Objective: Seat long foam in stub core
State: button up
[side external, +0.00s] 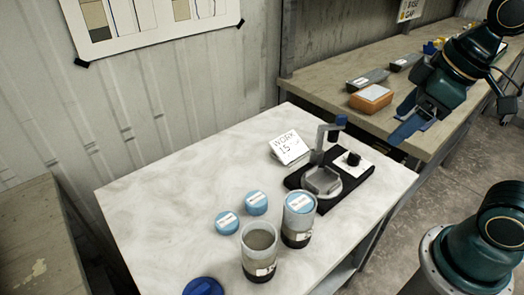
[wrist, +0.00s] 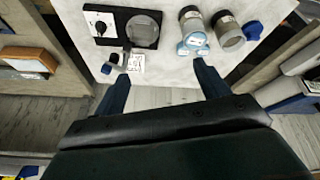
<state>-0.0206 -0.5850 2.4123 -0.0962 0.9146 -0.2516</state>
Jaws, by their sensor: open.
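Two labelled pale-blue round pieces, one on the left (side external: 227,222) and one behind it (side external: 256,203), sit on the white table in the side view. Their lengths and label text are too small to tell. A clear tube with a dark base (side external: 297,238) has a labelled pale-blue top. A second tube (side external: 258,270) in front has an open top with grey-brown core material inside. Which piece is the long foam and which tube is the stub core, I cannot tell. My gripper (side external: 411,128) is open and empty, right of the table and apart from everything; its fingers show in the wrist view (wrist: 161,72).
A black-based fixture (side external: 322,181) with a grey cradle, post and knob stands at the table's right. A dark-blue cap (side external: 203,287) lies at the front. A side bench (side external: 340,103) holds an orange box (side external: 371,98). The table's left is clear.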

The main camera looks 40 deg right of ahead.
jog(key=s+d+m, duration=0.1)
jog(key=m, duration=0.1)
jog(key=s+d+m+t, duration=0.1)
jog(key=s+m, duration=0.1)
jog(key=shift+d+f+h, duration=0.1)
jog(key=shift+h, duration=0.3)
